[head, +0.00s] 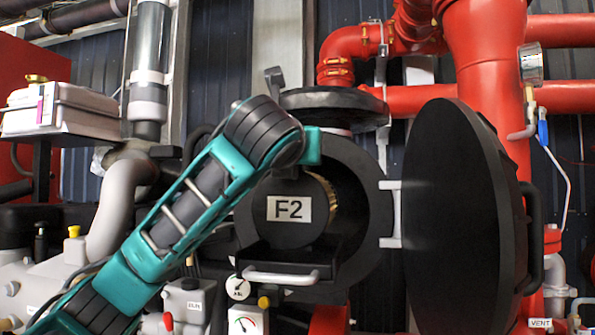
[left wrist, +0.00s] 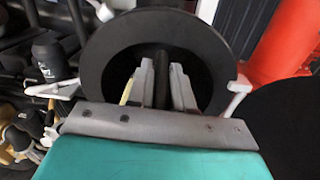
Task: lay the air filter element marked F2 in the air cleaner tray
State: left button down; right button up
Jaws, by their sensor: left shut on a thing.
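The air filter element marked F2 (head: 289,209) is a dark cylinder with a white label and tan pleats at its right side. It is in the mouth of the round black air cleaner housing (head: 375,208), right above the black air cleaner tray (head: 272,258) with its pale handle. I cannot tell whether it touches the tray. My left arm reaches up from the lower left and bends over the element. In the left wrist view my left gripper (left wrist: 161,76) is shut on a dark upright part, seemingly of the element. Its fingertips are hidden in the head view. My right gripper is not in view.
The round black cover (head: 452,215) stands open on a pale hinge (head: 390,214) right of the housing. Red pipes (head: 488,60) run behind it and above. A white case (head: 68,110) sits on a shelf at the left. Grey pipes and pump parts crowd the lower left.

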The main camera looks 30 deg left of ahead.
pick_arm(q)
notch_tip(320, 180, down, 2)
jog(key=shift+f, duration=0.15)
jog(key=c, duration=1.4)
grip_release()
jog(key=shift+f, duration=0.1)
jog(key=shift+c, duration=0.2)
jog(key=o, duration=0.4)
